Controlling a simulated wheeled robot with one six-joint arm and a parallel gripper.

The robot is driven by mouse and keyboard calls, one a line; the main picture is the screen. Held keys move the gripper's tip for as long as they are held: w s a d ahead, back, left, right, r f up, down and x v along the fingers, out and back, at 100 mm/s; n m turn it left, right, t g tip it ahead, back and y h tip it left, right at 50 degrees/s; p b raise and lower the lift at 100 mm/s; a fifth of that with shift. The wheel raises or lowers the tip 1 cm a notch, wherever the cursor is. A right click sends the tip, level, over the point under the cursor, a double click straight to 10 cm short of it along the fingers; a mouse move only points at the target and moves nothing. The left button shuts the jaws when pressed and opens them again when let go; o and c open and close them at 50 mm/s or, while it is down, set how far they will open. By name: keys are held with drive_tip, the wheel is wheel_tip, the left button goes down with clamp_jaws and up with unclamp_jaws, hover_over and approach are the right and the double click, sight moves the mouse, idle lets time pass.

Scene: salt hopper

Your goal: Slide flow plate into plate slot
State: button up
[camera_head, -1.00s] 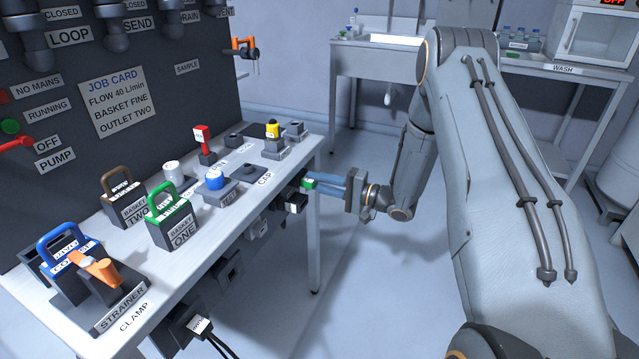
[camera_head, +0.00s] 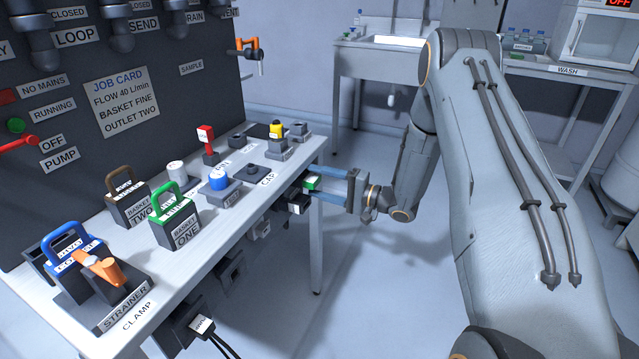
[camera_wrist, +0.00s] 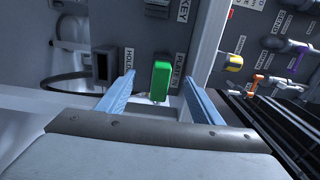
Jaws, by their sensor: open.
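The green flow plate (camera_wrist: 160,80) stands out from the dark front of the bench in the wrist view, beside a label that seems to start with PLATE. It also shows as a green block at the bench's front edge in the head view (camera_head: 313,182). Its inner end is hidden, so how deep it sits in the plate slot cannot be told. My gripper (camera_head: 318,184) is open, with its two blue fingers on either side of the plate. In the wrist view a gap shows between the plate and each finger.
A HOLD-labelled socket (camera_wrist: 103,66) is left of the plate. A black block (camera_head: 298,203) hangs on the bench front close to my lower finger. Green BASKET ONE (camera_head: 178,228), brown BASKET TWO (camera_head: 128,210) and a blue cap (camera_head: 216,180) stand on the bench.

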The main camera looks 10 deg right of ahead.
drive_tip(key=shift+d, duration=0.1)
idle(0.3)
drive_tip(key=p+v, duration=0.2)
drive_tip(key=v, duration=0.4)
idle(0.8)
drive_tip(key=v, duration=0.7)
drive_tip(key=shift+s+d+b, duration=0.25)
drive_tip(key=shift+s+b, duration=0.05)
drive_tip(key=shift+b, duration=0.05)
idle(0.3)
